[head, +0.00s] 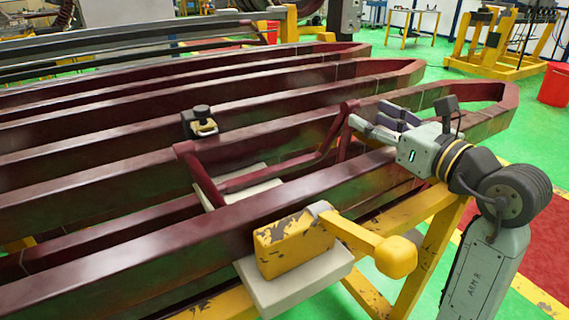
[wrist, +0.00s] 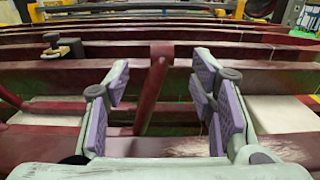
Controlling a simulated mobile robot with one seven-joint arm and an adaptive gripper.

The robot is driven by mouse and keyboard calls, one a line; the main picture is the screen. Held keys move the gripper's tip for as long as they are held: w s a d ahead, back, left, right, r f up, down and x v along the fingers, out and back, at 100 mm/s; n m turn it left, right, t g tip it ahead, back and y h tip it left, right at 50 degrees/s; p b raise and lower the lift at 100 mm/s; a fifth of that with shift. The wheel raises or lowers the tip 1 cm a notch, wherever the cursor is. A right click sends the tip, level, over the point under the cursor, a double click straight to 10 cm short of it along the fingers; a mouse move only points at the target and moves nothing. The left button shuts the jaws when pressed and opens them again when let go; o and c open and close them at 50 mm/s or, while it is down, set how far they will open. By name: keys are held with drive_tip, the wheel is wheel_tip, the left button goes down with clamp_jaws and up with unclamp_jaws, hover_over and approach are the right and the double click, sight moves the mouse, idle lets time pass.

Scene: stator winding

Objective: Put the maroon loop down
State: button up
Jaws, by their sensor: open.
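The maroon loop (head: 202,178) is a small bent bar frame among the long maroon coil bars (head: 150,225) in the head view. Its left end slants up beside a pale block, and its right end rises just left of my gripper (head: 376,120). In the wrist view the loop's raised end (wrist: 153,95) stands between and beyond the fingers of my gripper (wrist: 160,88), nearer the left finger. The purple-padded fingers are spread, with gaps on both sides of the loop. The loop seems to rest on or between the bars; its underside is hidden.
Yellow stands carry the bars. A red bucket (head: 555,86) is far right.

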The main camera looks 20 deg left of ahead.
sight(354, 110)
drive_tip(key=shift+p+x, duration=0.9)
drive_tip(key=shift+x, duration=2.15)
drive_tip(key=shift+f, duration=0.1)
drive_tip(key=shift+c, duration=0.4)
clamp_jaws()
